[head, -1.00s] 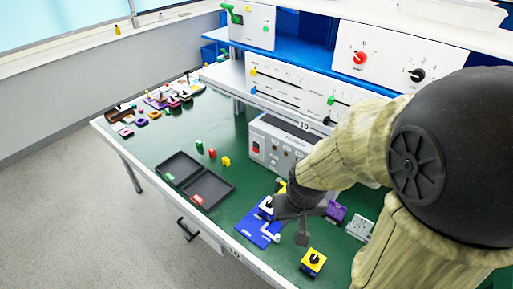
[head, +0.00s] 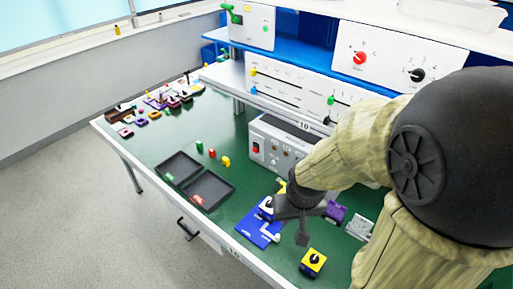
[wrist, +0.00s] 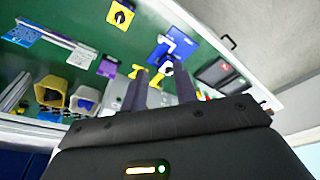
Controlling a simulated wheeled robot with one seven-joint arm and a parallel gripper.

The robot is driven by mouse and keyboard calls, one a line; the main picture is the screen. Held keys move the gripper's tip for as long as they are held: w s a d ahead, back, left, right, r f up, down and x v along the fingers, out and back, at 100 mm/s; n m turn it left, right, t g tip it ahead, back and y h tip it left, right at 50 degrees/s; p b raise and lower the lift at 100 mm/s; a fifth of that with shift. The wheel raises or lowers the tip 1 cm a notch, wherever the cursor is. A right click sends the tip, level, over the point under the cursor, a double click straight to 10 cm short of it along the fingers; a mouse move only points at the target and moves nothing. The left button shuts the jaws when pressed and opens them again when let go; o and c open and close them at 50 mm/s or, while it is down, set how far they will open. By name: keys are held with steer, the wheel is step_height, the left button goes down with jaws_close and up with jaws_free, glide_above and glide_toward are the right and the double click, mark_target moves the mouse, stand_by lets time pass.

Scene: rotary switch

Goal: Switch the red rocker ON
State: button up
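The red rocker (head: 256,148) is on the left part of the front of a light grey box (head: 268,135) at the back of the green bench in the head view. It is too small to tell which way it is tipped. My gripper (head: 294,212) is over the front of the bench, to the right of and nearer than the rocker, apart from it. In the wrist view the two dark fingers of my gripper (wrist: 160,88) stand apart with nothing held between them. I cannot make out the rocker in the wrist view.
A blue plate (head: 255,230) with a white handle lies below my gripper. A yellow block with a black knob (head: 313,261) is near the front edge. Two black trays (head: 207,190) and small coloured pieces lie left. Bench surface between trays and box is partly clear.

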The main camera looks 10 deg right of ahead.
stand_by(0.4)
jaws_close()
stand_by(1.6)
